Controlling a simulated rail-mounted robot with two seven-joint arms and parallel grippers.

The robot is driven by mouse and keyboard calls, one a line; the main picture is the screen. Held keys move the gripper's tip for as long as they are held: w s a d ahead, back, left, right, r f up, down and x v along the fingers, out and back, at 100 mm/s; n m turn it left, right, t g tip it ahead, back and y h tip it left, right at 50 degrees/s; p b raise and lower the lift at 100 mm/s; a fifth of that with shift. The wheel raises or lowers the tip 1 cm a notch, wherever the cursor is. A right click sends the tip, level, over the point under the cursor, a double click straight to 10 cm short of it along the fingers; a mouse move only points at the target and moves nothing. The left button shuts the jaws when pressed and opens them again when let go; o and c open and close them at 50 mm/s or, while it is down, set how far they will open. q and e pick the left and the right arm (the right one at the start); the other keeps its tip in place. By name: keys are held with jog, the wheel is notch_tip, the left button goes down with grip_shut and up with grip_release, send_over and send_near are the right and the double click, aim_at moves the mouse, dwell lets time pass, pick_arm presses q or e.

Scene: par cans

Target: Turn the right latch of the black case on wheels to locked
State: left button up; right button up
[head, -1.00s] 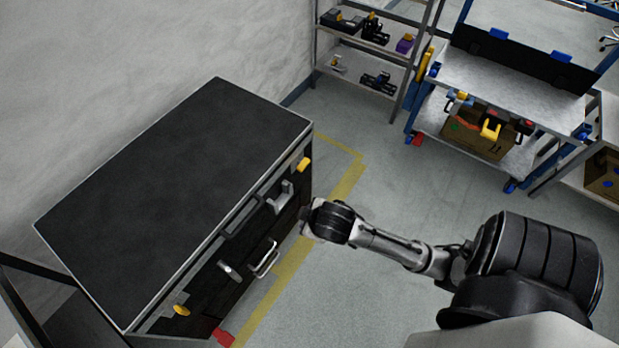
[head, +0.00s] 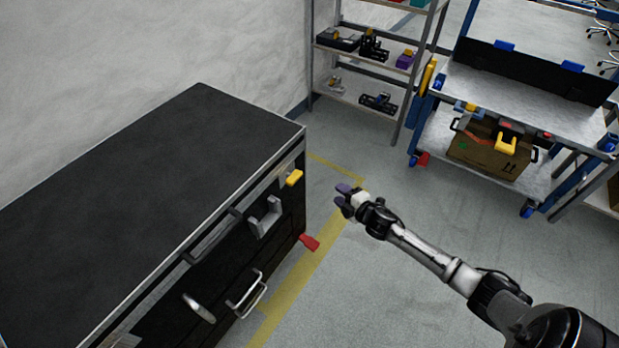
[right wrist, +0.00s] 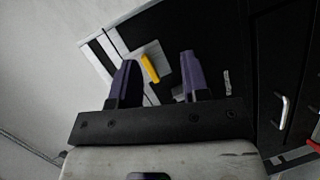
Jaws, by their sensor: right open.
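The black case (head: 140,190) stands by the wall at left, its flat top edged in silver. A yellow piece (head: 294,178), likely the right latch, sits high on its front near the right corner. It also shows in the right wrist view (right wrist: 150,68), tilted, over a pale plate. My right gripper (head: 343,196) is right of the case, apart from it. In the right wrist view its two purple fingers (right wrist: 157,62) are spread and empty, with the yellow piece appearing between them. My left gripper is out of view.
A grey bracket (head: 267,216) and a silver handle (head: 247,293) stick out of the case front. A red pedal-like piece (head: 309,242) juts out low at its right corner. A shelf (head: 375,60) and a blue-framed cart (head: 500,100) stand behind. The floor between is clear.

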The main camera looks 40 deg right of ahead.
aim_at(294, 176)
jog(key=a+r+n+t+y, duration=0.2)
jog(key=a+r+n+y, duration=0.1)
jog(key=a+n+y, duration=0.2)
jog(key=shift+n, duration=0.4)
jog(key=b+x, duration=0.4)
jog(key=x, duration=0.8)
jog(key=shift+w+b, duration=0.3)
jog(key=shift+w+a, duration=0.1)
jog(key=shift+w, duration=0.5)
jog(key=c, duration=0.3)
grip_shut()
